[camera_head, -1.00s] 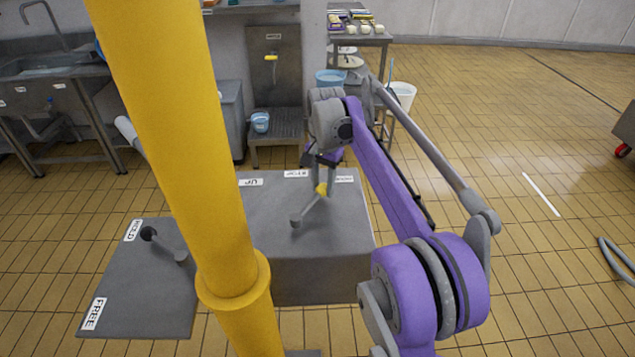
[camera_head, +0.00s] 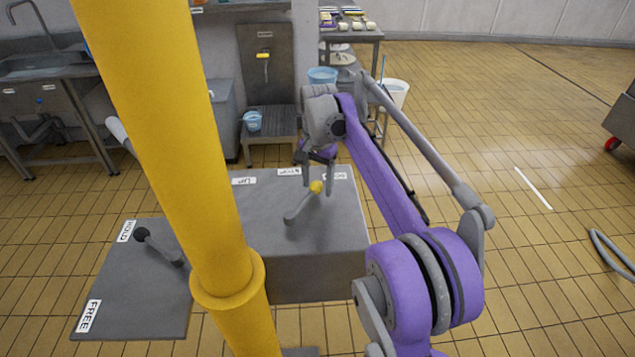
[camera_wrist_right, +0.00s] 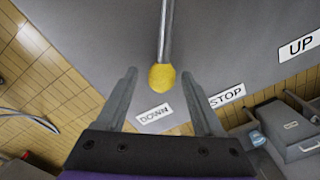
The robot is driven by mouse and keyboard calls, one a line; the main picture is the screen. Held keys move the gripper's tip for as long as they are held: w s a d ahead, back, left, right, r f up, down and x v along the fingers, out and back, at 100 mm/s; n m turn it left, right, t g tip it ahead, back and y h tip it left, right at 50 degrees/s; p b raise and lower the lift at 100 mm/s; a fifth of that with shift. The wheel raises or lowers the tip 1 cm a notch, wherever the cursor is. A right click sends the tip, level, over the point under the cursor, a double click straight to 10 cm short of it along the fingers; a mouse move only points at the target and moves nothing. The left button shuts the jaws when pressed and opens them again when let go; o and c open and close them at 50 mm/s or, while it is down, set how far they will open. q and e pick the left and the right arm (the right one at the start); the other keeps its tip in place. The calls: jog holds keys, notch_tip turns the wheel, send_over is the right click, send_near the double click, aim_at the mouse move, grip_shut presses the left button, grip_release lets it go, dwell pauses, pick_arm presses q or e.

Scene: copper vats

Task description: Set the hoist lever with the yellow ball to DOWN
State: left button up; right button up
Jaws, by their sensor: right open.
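The hoist lever (camera_head: 300,206) has a grey shaft and a yellow ball (camera_head: 316,187); it rises from the grey box (camera_head: 310,240). In the right wrist view the shaft (camera_wrist_right: 166,30) and ball (camera_wrist_right: 162,77) point in line with the DOWN label (camera_wrist_right: 155,114). The STOP label (camera_wrist_right: 227,96) and UP label (camera_wrist_right: 300,45) lie off to the right there. My right gripper (camera_head: 318,163) is open just behind the ball in the head view. In the wrist view the ball shows between the fingertips (camera_wrist_right: 160,74), with gaps on both sides. My left gripper is not in view.
A second lever with a black ball (camera_head: 141,234) stands on a lower plate (camera_head: 130,310) at the left, with HOLD and FREE labels. The tiled floor at the right is mostly clear.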

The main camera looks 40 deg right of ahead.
notch_tip(320, 180, up, 11)
jog(key=p, duration=0.1)
jog(key=shift+s+f+p, duration=0.15)
jog(key=shift+p, duration=0.2)
dwell(0.3)
jog(key=s+a+f+n+t+p, duration=0.1)
jog(key=s+a+f+n, duration=0.2)
jog(key=s+a, duration=0.25)
jog(key=s+a+f+n+t+p, duration=0.1)
jog(key=s+a+f+n+t, duration=0.1)
jog(key=s+a+n, duration=0.35)
jog(key=s+a+f+n+t, duration=0.2)
jog(key=s+a+f+n, duration=0.3)
jog(key=s+a+f, duration=0.4)
jog(key=s+f+p, duration=0.1)
jog(key=s+f, duration=0.2)
jog(key=f, duration=0.1)
jog(key=shift+s+f, duration=0.2)
